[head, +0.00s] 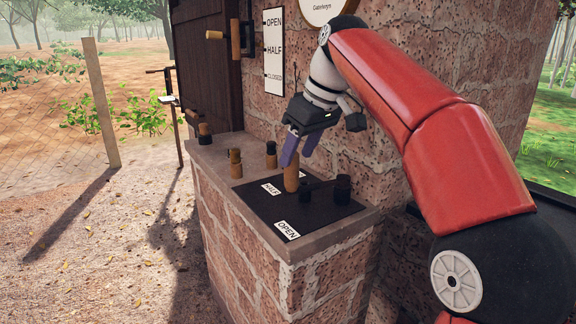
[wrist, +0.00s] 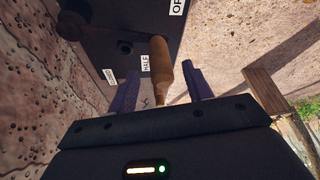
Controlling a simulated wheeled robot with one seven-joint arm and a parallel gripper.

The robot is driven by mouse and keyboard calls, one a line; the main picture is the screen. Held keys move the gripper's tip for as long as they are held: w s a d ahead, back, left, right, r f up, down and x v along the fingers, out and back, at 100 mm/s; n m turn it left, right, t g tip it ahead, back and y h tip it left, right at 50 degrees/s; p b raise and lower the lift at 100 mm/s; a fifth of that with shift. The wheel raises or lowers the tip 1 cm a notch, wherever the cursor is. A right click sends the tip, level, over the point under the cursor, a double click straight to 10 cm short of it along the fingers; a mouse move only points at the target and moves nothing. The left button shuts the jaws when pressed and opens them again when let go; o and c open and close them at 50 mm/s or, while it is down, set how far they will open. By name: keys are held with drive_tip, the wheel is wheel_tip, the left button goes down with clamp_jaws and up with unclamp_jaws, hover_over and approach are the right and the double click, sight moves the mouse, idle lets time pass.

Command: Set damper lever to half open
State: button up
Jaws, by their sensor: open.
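The damper lever's wooden handle (head: 291,177) stands upright on a black plate (head: 262,205) on top of the brick pillar. The handle is beside the HALF label (head: 271,188), and the OPEN label (head: 287,230) is nearer the front edge. My gripper (head: 296,160) is open just above the handle, with purple fingers pointing down. In the wrist view the handle (wrist: 160,65) lies between the two spread fingers, with a gap on each side. The HALF label (wrist: 145,63) is next to it, and a CLOSED label (wrist: 109,77) is farther left.
Dark knobs (head: 342,188) stand on the plate's right side. Several small wooden-and-black pegs (head: 235,163) stand behind and left of the plate. A wall sign (head: 273,50) reads OPEN, HALF, CLOSED. The brick wall is close behind; open ground lies to the left.

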sight(291, 169)
drive_tip(key=b+x, duration=0.1)
drive_tip(key=x, duration=0.4)
drive_tip(key=shift+f, duration=0.1)
clamp_jaws()
